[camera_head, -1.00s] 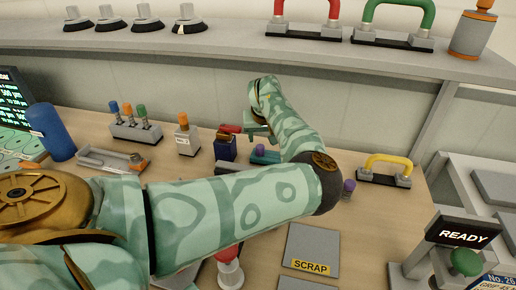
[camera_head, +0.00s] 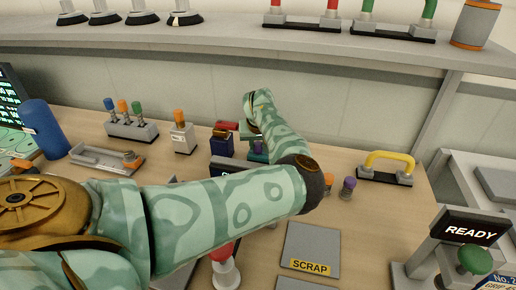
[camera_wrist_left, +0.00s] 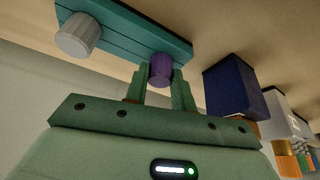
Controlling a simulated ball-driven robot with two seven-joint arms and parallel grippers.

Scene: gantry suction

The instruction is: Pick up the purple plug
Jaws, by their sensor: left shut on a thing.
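The purple plug (camera_wrist_left: 160,69) shows in the left wrist view between my left gripper's two green fingers. My left gripper (camera_wrist_left: 160,82) is shut on it. The plug's far end meets a teal block (camera_wrist_left: 125,36), which also carries a grey knob (camera_wrist_left: 78,34). I cannot tell whether the plug is still seated in the block. In the head view my left gripper (camera_head: 250,134) is over the teal block (camera_head: 258,157), and the held plug is hidden. Another purple-topped plug (camera_head: 348,188) stands to the right of my forearm. My right gripper is not in view.
A dark blue block (camera_head: 221,144) stands close left of the gripper, with a white block (camera_head: 182,138) beyond it. A yellow handle (camera_head: 388,163) is at the right. The SCRAP plate (camera_head: 312,245) lies in front. A shelf (camera_head: 300,45) runs behind.

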